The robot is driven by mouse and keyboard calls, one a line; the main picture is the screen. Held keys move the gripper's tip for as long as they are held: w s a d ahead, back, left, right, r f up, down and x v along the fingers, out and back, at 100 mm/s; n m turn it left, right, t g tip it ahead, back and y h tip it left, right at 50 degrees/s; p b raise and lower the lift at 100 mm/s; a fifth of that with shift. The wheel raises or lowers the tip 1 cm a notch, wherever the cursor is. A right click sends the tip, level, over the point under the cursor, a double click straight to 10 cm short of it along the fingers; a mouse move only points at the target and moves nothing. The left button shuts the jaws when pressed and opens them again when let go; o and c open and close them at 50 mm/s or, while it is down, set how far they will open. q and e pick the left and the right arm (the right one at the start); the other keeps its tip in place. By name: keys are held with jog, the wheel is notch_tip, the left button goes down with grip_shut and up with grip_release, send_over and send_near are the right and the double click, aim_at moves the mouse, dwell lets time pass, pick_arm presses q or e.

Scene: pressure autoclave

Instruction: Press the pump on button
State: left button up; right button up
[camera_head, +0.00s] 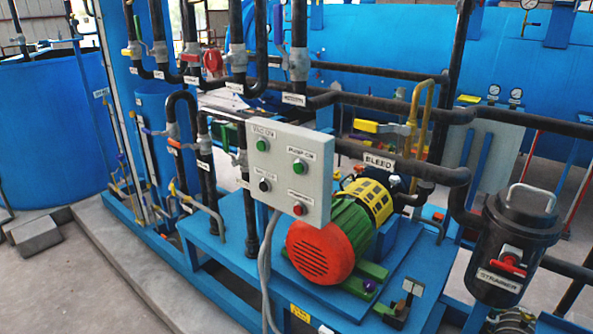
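The grey control box (318,178) stands in the middle of the view, in front of the pipes. The pump on button (299,166) is green and sits at the box's upper right under a "PUMP ON" label. Another green button (262,145) is at the upper left under a "VAC ON" label. Below are a black button (264,185) and a red button (299,208), whose labels are too small to read surely. The face of the box is unobstructed. Neither of my grippers is in view.
A pump motor (330,240) with a red end, green body and yellow guard sits right behind the box on a blue base. A black strainer (512,245) stands at the right. Grey cables hang below the box. Open concrete floor (60,285) lies at the left.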

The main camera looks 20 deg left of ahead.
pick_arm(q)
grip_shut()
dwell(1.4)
